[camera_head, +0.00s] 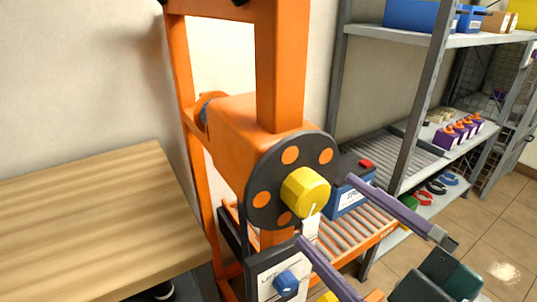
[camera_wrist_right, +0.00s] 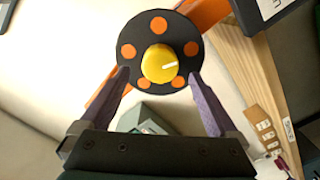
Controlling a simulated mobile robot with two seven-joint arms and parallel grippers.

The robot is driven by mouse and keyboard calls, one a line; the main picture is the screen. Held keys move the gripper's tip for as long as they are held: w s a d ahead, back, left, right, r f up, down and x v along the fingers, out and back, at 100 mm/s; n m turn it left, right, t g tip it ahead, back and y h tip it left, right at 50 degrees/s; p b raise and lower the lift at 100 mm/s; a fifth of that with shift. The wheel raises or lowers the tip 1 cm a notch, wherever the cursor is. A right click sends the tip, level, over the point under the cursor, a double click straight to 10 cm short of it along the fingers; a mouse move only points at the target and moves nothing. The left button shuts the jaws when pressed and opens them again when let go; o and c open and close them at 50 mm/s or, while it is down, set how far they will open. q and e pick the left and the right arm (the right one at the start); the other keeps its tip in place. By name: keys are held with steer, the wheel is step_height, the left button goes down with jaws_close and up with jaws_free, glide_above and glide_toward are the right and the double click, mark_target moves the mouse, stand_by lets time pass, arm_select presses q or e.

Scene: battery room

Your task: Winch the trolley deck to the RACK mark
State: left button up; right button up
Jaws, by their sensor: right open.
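The orange trolley (camera_head: 282,70) carries a black winch disc (camera_head: 262,190) with orange dots and a yellow faceted knob (camera_head: 305,190) at its centre. A short white line on the knob points down in the head view. The knob also shows in the wrist view (camera_wrist_right: 157,62). My right gripper (camera_head: 325,211) is open, its two purple fingers spread either side of the knob; contact cannot be told. In the wrist view the fingertips (camera_wrist_right: 158,73) flank the knob. The roller deck (camera_head: 345,236) is partly hidden behind the disc. The RACK mark is not readable. My left gripper is not in view.
A blue battery (camera_head: 346,203) with a red cap sits on the deck. A panel with a blue dial (camera_head: 286,282) hangs below the disc. A wooden table (camera_head: 90,215) stands left. A grey metal rack (camera_head: 414,105) with purple-and-orange items (camera_head: 456,132) stands right.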

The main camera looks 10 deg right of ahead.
mark_target(315, 201)
steer(key=x, duration=0.5)
steer(key=shift+w+a, duration=0.1)
steer(key=shift+w, duration=0.05)
steer(key=c, duration=1.4)
